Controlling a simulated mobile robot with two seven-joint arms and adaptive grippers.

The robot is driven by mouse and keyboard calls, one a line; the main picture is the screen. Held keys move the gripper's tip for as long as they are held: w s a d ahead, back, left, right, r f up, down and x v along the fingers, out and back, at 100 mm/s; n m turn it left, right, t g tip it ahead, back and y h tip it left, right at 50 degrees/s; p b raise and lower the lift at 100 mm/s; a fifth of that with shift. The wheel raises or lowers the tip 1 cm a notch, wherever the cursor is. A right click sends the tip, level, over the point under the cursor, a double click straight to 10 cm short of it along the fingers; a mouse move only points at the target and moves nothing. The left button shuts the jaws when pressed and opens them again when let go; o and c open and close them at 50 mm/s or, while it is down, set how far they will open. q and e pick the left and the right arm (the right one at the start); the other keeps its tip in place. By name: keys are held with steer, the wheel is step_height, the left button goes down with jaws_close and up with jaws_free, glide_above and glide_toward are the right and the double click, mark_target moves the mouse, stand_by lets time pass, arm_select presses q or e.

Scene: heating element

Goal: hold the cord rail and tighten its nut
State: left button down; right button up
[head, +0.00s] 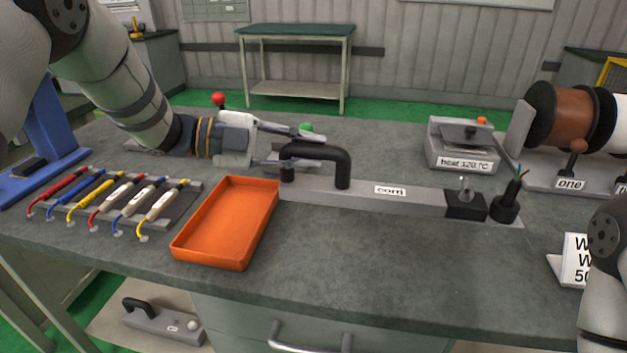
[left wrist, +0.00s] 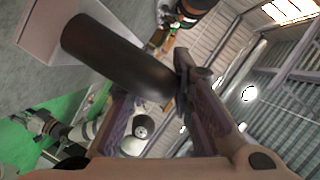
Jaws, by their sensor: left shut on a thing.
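The cord rail (head: 420,197) is a long light-grey bar with a white label, lying on the grey bench. A thick black arched handle (head: 343,170) rises from its left part. A black block (head: 466,206) sits at its right end, with a small metal stud or nut (head: 464,186) standing on top. My left gripper (head: 303,148) comes in from the left and is shut on the handle's left side. In the left wrist view the black handle (left wrist: 115,55) runs to between the fingers. Only a link of my right arm shows at the right edge; its gripper is out of view.
An orange tray (head: 225,225) stands empty left of the rail, beside a rack of several coloured-handled tools (head: 110,200). A black holder (head: 504,210) with coloured wires stands near the right end. A heater box (head: 462,150) and spools (head: 555,115) are behind. The bench front centre is clear.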

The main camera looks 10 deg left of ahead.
mark_target(303, 182)
arm_select(q)
step_height(303, 182, up, 4)
steer(key=shift+f, duration=0.2)
steer(key=shift+f, duration=5)
arm_select(e)
steer(key=shift+c, duration=0.3)
